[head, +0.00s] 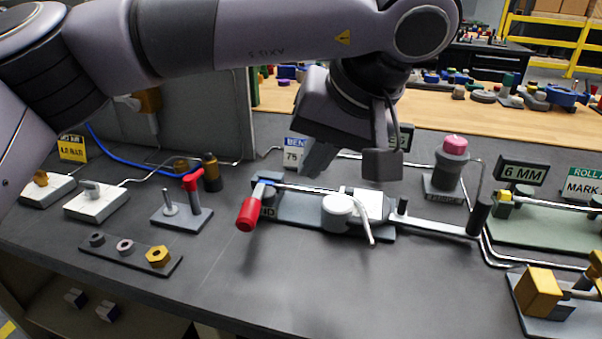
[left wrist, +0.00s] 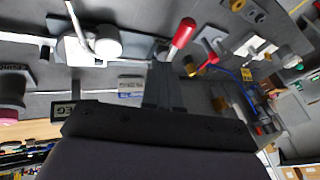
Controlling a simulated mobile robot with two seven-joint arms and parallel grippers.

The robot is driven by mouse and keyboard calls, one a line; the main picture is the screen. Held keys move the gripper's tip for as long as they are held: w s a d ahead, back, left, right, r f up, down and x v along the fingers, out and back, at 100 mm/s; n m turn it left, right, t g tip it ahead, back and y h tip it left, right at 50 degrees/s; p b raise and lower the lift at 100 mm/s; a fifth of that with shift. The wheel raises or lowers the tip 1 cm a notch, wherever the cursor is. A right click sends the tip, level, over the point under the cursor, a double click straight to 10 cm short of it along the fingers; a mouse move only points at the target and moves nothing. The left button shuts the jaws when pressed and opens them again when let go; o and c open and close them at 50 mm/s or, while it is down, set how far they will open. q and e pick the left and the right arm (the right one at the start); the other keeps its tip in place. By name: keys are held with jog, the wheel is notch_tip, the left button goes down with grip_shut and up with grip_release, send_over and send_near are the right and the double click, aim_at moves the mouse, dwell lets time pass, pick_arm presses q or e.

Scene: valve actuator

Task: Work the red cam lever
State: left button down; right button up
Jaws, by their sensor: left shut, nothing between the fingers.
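The red cam lever (head: 248,214) is a thick red grip at the left end of a bending fixture (head: 300,212). It angles down toward the front from a blue pivot. In the left wrist view the red lever (left wrist: 183,33) shows just beyond my fingertips. My left gripper (head: 318,166) is shut and empty. It hangs above and behind the fixture, to the right of the lever and apart from it. Its closed fingers also show in the left wrist view (left wrist: 164,80). My right gripper is not in view.
A white round clamp with a pale handle (head: 340,210) and a black-knobbed bar (head: 478,215) sit right of the lever. A smaller red-handled valve (head: 193,182) and a dark bottle-like post (head: 211,172) stand left. The bench front (head: 300,280) is clear.

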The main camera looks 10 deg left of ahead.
pick_arm(q)
send_near(259, 204)
notch_tip(259, 204, down, 3)
jog(key=d, duration=0.2)
jog(key=shift+w+a+f, duration=0.1)
jog(key=shift+a+f, duration=0.6)
jog(key=shift+a, duration=0.2)
jog(key=shift+w+a+f, duration=0.1)
jog(key=shift+a+f, duration=0.6)
jog(key=shift+a, duration=0.25)
